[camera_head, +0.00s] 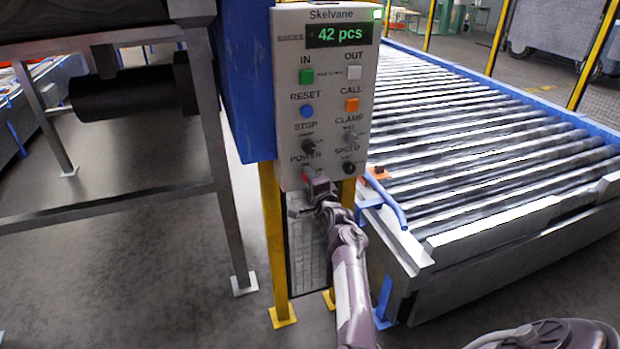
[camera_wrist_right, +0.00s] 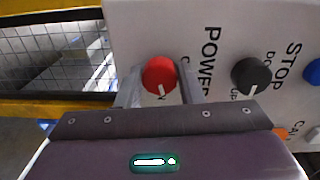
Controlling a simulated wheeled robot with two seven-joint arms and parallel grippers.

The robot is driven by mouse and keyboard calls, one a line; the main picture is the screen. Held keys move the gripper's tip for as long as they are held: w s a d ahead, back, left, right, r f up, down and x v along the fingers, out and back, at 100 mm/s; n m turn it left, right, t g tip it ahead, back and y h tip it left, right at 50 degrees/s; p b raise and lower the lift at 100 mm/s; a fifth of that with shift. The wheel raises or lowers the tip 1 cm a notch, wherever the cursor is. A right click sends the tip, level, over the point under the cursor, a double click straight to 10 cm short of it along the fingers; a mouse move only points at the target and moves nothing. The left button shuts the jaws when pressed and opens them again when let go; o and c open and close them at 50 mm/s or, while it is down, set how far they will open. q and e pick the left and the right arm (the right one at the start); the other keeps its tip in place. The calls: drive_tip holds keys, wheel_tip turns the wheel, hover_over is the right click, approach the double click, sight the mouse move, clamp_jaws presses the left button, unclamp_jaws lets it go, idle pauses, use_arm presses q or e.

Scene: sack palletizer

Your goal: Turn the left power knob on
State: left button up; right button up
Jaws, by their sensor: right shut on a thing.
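The white control panel (camera_head: 328,75) stands upright on yellow posts. The red power knob (camera_wrist_right: 158,72) is at its lower left corner, under the POWER label. My right gripper (camera_wrist_right: 160,88) is shut on this red knob, one finger on each side. The knob's white mark points down toward the gripper body in the wrist view. In the head view my right gripper (camera_head: 314,182) reaches the panel from below and hides most of the knob. My left gripper is not in view.
Above the power knob is the black STOP knob (camera_head: 308,146); it also shows in the wrist view (camera_wrist_right: 251,75). The SPEED knob (camera_head: 348,167) is to the right. The display (camera_head: 340,35) reads 42 pcs. A roller conveyor (camera_head: 470,130) with a blue handle-like bar (camera_head: 385,198) stands to the right.

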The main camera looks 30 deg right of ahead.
drive_tip(key=shift+m, duration=1.2)
drive_tip(key=shift+f, duration=0.1)
drive_tip(key=o, duration=1)
drive_tip(key=shift+c, duration=0.2)
drive_tip(key=shift+a+p, duration=0.1)
drive_tip(key=shift+p, duration=0.2)
